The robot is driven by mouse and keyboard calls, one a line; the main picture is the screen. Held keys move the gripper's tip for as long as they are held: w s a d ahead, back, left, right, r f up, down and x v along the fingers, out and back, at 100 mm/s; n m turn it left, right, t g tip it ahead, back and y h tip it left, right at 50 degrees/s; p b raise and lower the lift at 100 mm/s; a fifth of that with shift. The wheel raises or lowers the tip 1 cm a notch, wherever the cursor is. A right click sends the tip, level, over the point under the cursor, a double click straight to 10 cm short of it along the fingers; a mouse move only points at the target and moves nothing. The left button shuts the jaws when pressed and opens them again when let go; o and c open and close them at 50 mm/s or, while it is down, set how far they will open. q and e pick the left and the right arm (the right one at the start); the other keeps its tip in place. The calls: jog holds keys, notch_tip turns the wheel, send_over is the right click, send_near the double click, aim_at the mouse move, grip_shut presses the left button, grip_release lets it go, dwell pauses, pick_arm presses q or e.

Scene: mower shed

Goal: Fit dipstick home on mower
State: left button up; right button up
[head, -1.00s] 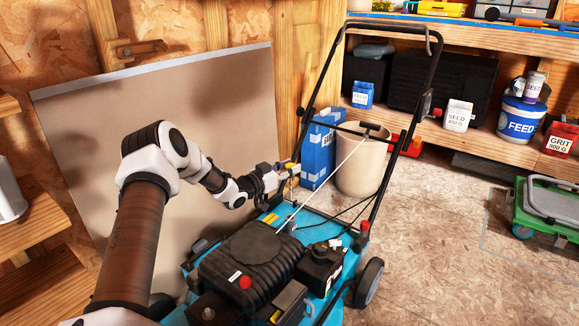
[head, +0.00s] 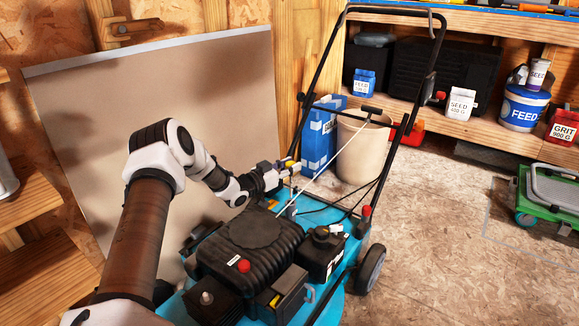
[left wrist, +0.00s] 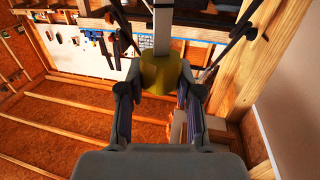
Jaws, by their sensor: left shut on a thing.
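The mower (head: 245,238) has a blue deck and a black ribbed engine, with a tall black handle frame behind. My left gripper (head: 286,168) is above the back of the engine, near the pull cord. It is shut on the dipstick's yellow grip (head: 291,164). In the left wrist view the yellow grip (left wrist: 163,73) sits between both fingers (left wrist: 160,105), with a pale strip running up from it. In the head view a thin part hangs below the grip towards the deck. I cannot tell whether its tip is in a tube. My right gripper is not in view.
A tan board (head: 150,130) leans on the wall behind my left arm. A beige bin (head: 362,155) and a blue box (head: 318,145) stand behind the mower. A green cart (head: 548,200) is at the right. The floor between mower and cart is clear.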

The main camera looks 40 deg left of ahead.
pick_arm(q)
jog(key=shift+p, duration=0.55)
dwell(0.9)
jog(key=shift+f+b, duration=1.05)
jog(key=shift+f, duration=0.4)
jog(key=o, duration=1.1)
jog(key=shift+o, duration=0.2)
jog(key=s, duration=0.7)
jog(key=shift+s+a, duration=0.2)
jog(key=shift+a, duration=0.15)
